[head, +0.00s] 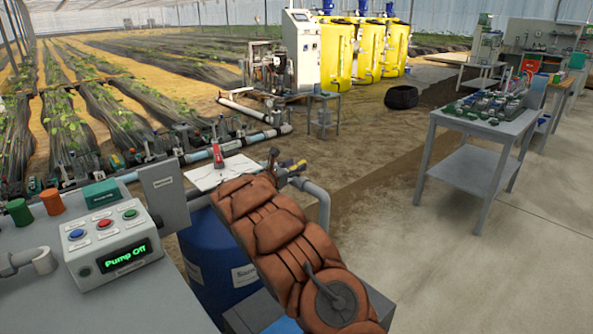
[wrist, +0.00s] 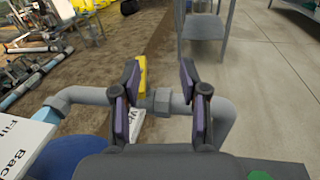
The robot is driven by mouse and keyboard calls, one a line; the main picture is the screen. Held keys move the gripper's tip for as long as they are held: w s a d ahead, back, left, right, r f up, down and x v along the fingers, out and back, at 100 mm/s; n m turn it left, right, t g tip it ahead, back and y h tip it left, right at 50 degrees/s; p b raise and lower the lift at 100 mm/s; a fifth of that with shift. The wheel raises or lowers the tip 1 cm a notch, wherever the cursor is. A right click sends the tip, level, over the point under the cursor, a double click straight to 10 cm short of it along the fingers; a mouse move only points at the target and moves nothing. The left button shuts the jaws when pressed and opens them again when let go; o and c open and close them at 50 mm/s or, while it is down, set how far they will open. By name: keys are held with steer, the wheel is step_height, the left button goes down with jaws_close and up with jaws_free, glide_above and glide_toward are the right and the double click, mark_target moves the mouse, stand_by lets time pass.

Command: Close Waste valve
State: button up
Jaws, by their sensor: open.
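A grey pipe with a hex fitting (wrist: 159,101) runs across the wrist view and bends down at both ends. A yellow handle (wrist: 141,74) rises from it, pointing up the picture beside the left finger, which partly hides it. A white label (wrist: 137,124) below is mostly hidden, with only a "V" readable, so I cannot confirm which valve it names. My gripper (wrist: 159,88) is open over the pipe, fingers with purple pads spread around the fitting; contact cannot be told. In the head view, the yellow handle (head: 299,164) shows small beyond my arm, and the grey pipe (head: 318,197) bends down there.
A control box (head: 110,242) reading "Pump Off" sits on the grey bench at left. A red handle (head: 217,156) stands over a white sign. A blue barrel (head: 205,252) is below. A table (head: 487,125) with parts stands at right; the floor before it is clear.

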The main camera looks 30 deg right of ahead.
mark_target(300, 163)
steer(key=shift+n+t, duration=0.5)
steer(key=shift+n, duration=0.2)
steer(key=shift+w+d+f+b, duration=0.35)
steer(key=shift+w+d+f, duration=0.25)
steer(key=shift+w+d, duration=0.45)
steer(key=shift+w+d+f+b, duration=0.3)
steer(key=shift+w+d+f, duration=0.3)
steer(key=shift+w+d, duration=0.45)
steer(key=shift+w+d+f+b, duration=0.35)
steer(key=shift+w+d+f, duration=0.25)
steer(key=shift+w+d, duration=0.45)
steer(key=shift+s+d, duration=0.1)
steer(key=shift+s, duration=0.05)
steer(key=shift+c, duration=0.2)
jaws_close()
